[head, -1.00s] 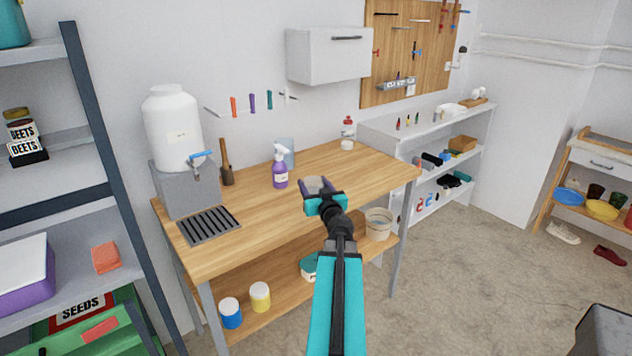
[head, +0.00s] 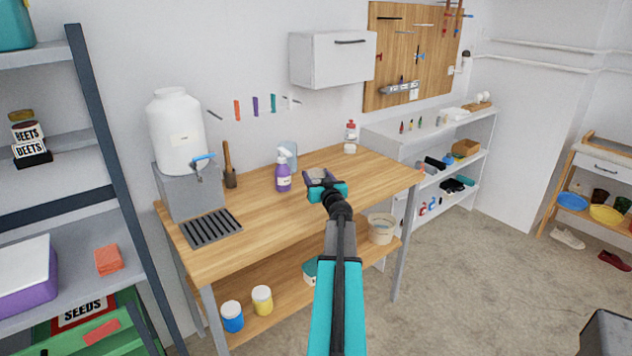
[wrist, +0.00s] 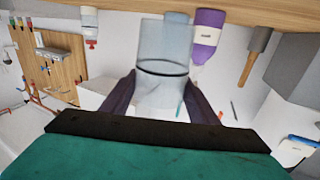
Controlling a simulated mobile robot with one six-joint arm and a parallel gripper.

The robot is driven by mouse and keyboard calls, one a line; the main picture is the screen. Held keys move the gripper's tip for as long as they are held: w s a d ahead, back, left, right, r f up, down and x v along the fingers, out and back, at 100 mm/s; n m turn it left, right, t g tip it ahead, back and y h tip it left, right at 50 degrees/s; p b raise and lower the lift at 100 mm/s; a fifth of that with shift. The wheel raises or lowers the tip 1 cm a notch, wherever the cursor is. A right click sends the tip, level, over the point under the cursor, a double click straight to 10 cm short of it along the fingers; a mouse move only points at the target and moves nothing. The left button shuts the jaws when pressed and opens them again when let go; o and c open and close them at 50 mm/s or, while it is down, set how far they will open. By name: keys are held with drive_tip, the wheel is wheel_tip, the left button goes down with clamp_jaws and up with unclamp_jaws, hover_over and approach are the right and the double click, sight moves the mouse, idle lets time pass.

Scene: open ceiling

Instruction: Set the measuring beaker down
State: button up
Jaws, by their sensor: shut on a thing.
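The measuring beaker (wrist: 163,45) is clear and pale grey with a dark ring around it. In the wrist view it stands between the two dark fingers of my gripper (wrist: 160,98), which is shut on it. There the beaker is mostly hidden by the gripper. I cannot tell whether its base touches the bench top.
A purple spray bottle (head: 283,178) stands left of my gripper, with a pale bluish container (head: 290,150) behind it. A white water container (head: 176,130) and a slatted drain tray (head: 211,228) are further left. A red-capped bottle (head: 351,130) stands at the back. The bench between is clear.

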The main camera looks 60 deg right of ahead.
sight(317, 172)
drive_tip(key=shift+w+d+f, duration=0.1)
drive_tip(key=shift+w+d, duration=0.45)
drive_tip(key=shift+d, duration=0.25)
drive_tip(key=shift+w+d+f, duration=0.1)
drive_tip(key=shift+w+d, duration=0.4)
drive_tip(key=shift+d, duration=0.25)
drive_tip(key=shift+w+d, duration=0.25)
drive_tip(key=shift+d, duration=0.25)
drive_tip(key=shift+a+f+b, duration=0.1)
drive_tip(key=shift+f+b, duration=0.4)
drive_tip(key=shift+f, duration=1.25)
drive_tip(key=shift+f, duration=0.15)
drive_tip(key=o, duration=1)
